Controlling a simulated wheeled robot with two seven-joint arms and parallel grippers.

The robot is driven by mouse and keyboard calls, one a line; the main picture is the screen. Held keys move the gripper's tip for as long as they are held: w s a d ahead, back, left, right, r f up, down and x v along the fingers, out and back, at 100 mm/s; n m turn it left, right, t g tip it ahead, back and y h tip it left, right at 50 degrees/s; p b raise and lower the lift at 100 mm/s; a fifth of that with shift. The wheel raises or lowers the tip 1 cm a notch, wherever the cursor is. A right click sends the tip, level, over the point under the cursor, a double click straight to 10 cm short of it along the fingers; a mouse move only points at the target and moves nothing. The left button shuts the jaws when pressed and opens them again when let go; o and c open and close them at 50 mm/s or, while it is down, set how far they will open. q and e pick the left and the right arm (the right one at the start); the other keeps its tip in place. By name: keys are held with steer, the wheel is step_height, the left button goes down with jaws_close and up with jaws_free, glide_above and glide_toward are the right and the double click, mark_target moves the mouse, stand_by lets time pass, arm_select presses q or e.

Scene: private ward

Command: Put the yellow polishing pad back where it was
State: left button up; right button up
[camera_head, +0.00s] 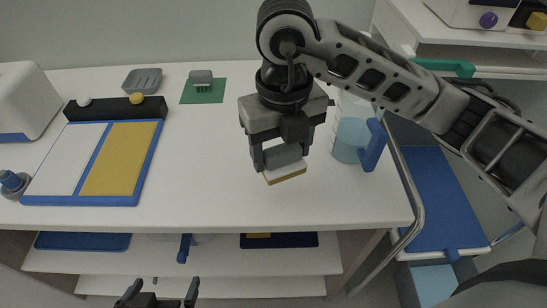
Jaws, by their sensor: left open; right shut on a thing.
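My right gripper (280,160) is shut on a small block-shaped pad (286,174) with a grey top, a white layer and a thin yellow-tan bottom edge. It holds the pad low over the middle-right of the white table; I cannot tell whether the pad touches the surface. My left gripper (157,296) is open and empty at the bottom edge, in front of the table. A blue-framed board (88,200) with a white panel (65,160) and a yellow panel (120,158) lies at the left. A green mat (217,94) with a grey brush-like block (201,78) is at the back.
A clear blue pitcher (346,138) with a blue handle stands close right of my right gripper. A grey dish (143,80) and a dark bar with white and yellow knobs (118,109) are at the back left. The table's centre (200,150) is clear.

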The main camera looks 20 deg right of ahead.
mark_target(274, 150)
steer(key=w+f, duration=0.4)
steer(key=f, duration=0.1)
steer(key=shift+w+d+f, duration=0.1)
steer(key=shift+w+d, duration=0.05)
steer(key=shift+w, duration=0.15)
steer(key=shift+w+f, duration=0.3)
steer(key=shift+f, duration=0.1)
step_height(274, 150, down, 3)
steer(key=shift+f+p, duration=0.1)
steer(key=shift+p, duration=0.25)
steer(key=shift+f, duration=0.2)
steer(key=o, duration=1.6)
steer(key=shift+c, duration=0.2)
arm_select(q)
steer(key=shift+w+a+r, duration=0.15)
steer(key=shift+w+r, duration=0.05)
steer(key=shift+r, duration=0.1)
arm_select(e)
steer(key=shift+r, duration=0.2)
